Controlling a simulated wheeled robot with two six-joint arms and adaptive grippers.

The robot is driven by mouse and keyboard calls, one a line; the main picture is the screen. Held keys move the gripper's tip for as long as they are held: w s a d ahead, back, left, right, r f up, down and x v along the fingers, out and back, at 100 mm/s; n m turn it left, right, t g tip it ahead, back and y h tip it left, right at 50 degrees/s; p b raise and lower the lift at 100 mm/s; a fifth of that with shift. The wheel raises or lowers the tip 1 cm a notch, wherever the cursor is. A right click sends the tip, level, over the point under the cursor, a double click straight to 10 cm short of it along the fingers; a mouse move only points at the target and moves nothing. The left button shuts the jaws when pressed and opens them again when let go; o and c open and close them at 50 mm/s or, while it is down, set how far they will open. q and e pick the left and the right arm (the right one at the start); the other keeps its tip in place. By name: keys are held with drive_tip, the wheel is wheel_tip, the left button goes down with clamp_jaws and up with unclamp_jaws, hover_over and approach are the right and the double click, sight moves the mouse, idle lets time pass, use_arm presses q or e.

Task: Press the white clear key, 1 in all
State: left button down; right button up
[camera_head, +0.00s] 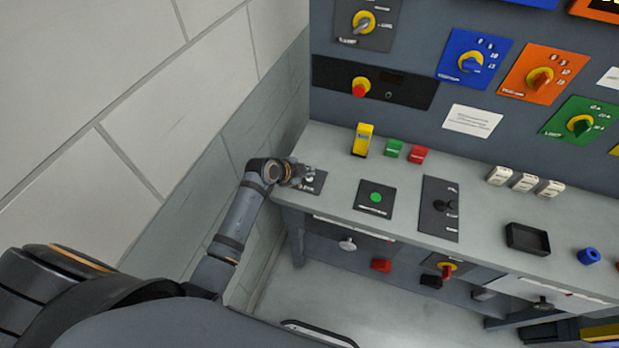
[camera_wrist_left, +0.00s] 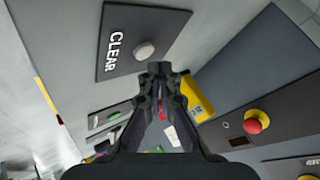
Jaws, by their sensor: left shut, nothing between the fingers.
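The white clear key (camera_wrist_left: 145,50) is a round white button on a dark plate (camera_wrist_left: 119,67) lettered CLEAR in the left wrist view. In the head view the dark plate (camera_head: 317,184) lies at the left end of the grey bench top, partly hidden by my gripper. My left gripper (camera_head: 306,175) is over this plate, shut and empty. In the left wrist view the closed fingertips (camera_wrist_left: 159,70) are close beside the key; whether they touch it I cannot tell. My right gripper is not in view.
A green button (camera_head: 376,197) on a dark plate and a lever plate (camera_head: 439,224) lie to the right on the bench (camera_head: 340,150). A yellow block (camera_head: 362,139) stands behind. A red button (camera_head: 360,88) is on the back panel. A wall is close on the left.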

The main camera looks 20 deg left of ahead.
sight(308, 180)
use_arm(q)
drive_tip(key=shift+f, duration=0.1)
drive_tip(key=shift+f, duration=0.35)
drive_tip(key=shift+f+b, duration=0.45)
drive_tip(key=shift+b, duration=0.1)
idle(0.7)
drive_tip(key=shift+r, duration=0.15)
drive_tip(key=shift+r+p, duration=0.75)
drive_tip(key=shift+p, duration=0.1)
wheel_tip(308, 180, up, 5)
drive_tip(key=p, duration=0.4)
drive_tip(key=shift+r+p, duration=0.1)
drive_tip(key=shift+p, duration=0.3)
